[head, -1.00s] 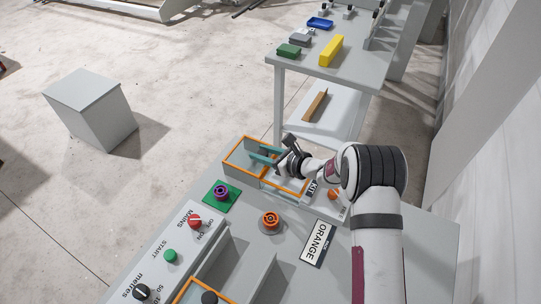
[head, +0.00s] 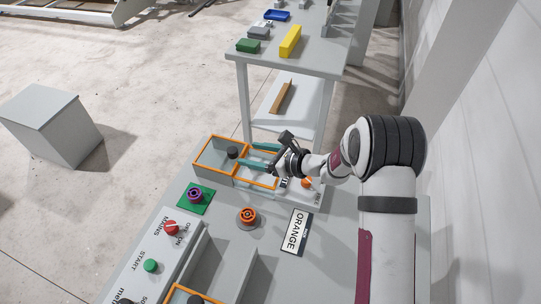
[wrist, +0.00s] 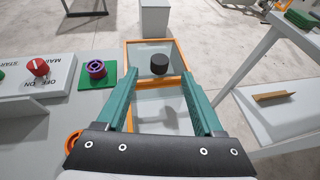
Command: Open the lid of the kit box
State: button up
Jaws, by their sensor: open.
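The kit box (head: 197,166) is a low box with orange edges, at the far end of the bench in the head view. An orange-framed, see-through panel with a black round knob (head: 232,152) forms its left part; the knob also shows in the wrist view (wrist: 160,64). A second orange-edged section lies to its right, nearer my arm. I cannot tell whether the panel lies shut. My gripper (head: 246,156) is open, its teal fingers spread. In the wrist view, the knob is just beyond and between the fingertips (wrist: 160,80), touching neither.
A purple ring on a green pad (head: 195,195), a red MAINS knob (head: 171,227) and a green START button (head: 151,266) are left of the box. An orange part (head: 247,216) and an ORANGE sign (head: 296,231) sit nearer. A shelf table (head: 300,63) stands behind.

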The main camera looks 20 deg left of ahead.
jog(key=v, duration=0.7)
jog(key=shift+s+d+r, duration=0.1)
jog(key=shift+d, duration=0.1)
jog(key=s+d+r+n+g+h, duration=0.2)
jog(key=s+d+r+n+g, duration=0.2)
jog(key=s+r+n, duration=0.7)
jog(key=s+d+f+n+h, duration=0.1)
jog(key=s+d+n+h, duration=0.3)
jog(key=s+d+h, duration=0.5)
jog(key=s+d, duration=0.7)
jog(key=s, duration=0.2)
jog(key=shift+d+f+t, duration=0.3)
jog(key=shift+d+t, duration=0.1)
